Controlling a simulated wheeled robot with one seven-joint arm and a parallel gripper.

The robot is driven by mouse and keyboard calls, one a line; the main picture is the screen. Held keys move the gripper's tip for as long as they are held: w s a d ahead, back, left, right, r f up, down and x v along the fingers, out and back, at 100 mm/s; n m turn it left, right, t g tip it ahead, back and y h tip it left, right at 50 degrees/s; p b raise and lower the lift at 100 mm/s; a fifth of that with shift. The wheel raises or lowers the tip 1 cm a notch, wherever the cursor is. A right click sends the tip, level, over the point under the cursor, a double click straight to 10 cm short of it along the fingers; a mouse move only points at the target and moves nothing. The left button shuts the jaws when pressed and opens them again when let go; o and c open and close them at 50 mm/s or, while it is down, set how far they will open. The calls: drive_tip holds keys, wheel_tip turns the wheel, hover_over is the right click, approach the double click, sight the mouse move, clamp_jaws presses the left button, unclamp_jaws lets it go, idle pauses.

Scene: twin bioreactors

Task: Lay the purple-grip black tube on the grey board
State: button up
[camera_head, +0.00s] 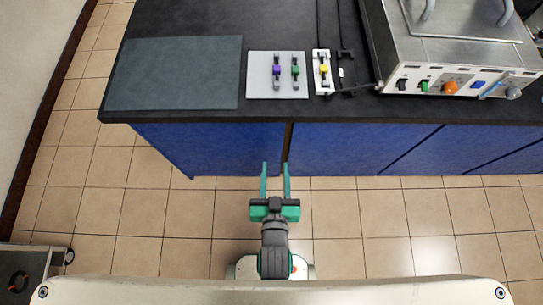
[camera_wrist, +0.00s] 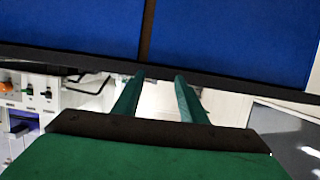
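The purple-grip black tube (camera_head: 277,70) lies on a white plate (camera_head: 263,92) on the dark bench top, beside a green-grip tube (camera_head: 295,69) on its right. The grey board (camera_head: 175,75) is a flat, bare sheet to the left of the plate. My gripper (camera_head: 275,168) is open and empty, in front of the blue cabinet doors and short of the bench's front edge. In the wrist view its two green fingers (camera_wrist: 158,78) stand apart with nothing between them. The purple-grip tube cannot be made out clearly in the wrist view.
A yellow-grip piece sits on a small white holder (camera_head: 323,73) right of the plate, with black cables beside it. A metal machine (camera_head: 455,55) with knobs and switches stands at the right. The bench's front edge (camera_head: 200,117) lies between my gripper and the plate.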

drive_tip(key=f+v, duration=0.1)
drive_tip(key=v, duration=1.3)
drive_tip(key=shift+s+a+t, duration=0.15)
drive_tip(key=shift+a+t, duration=0.25)
drive_tip(key=shift+f, duration=0.15)
